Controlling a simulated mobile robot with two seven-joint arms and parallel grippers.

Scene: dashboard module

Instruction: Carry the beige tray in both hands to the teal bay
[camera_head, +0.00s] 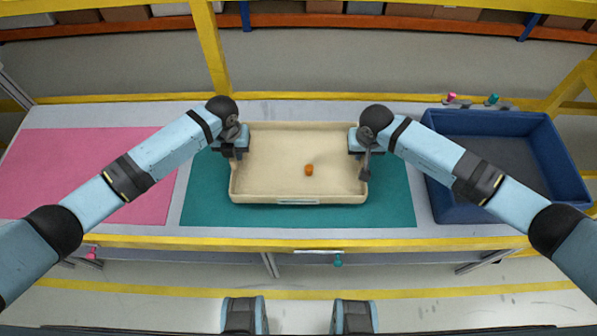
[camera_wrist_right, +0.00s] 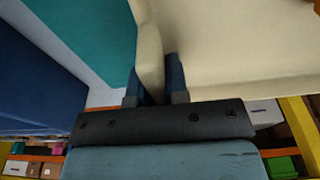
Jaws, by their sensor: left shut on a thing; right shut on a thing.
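The beige tray (camera_head: 270,188) is over the teal bay (camera_head: 210,212) in the middle of the table, with teal showing on its left, right and front sides. I cannot tell whether it touches the mat or hangs just above it. A small orange object (camera_head: 309,170) lies inside the tray. My left gripper (camera_head: 236,145) is shut on the tray's left wall. My right gripper (camera_head: 360,145) is shut on its right wall. In the right wrist view, the two fingers of the right gripper (camera_wrist_right: 153,80) straddle the tray wall (camera_wrist_right: 150,45).
A pink bay (camera_head: 85,170) covers the table's left part. A blue bin (camera_head: 490,150) stands on the right, close to my right forearm. A yellow post (camera_head: 210,50) rises behind the tray. Small pink (camera_head: 451,97) and teal (camera_head: 492,99) knobs sit behind the bin.

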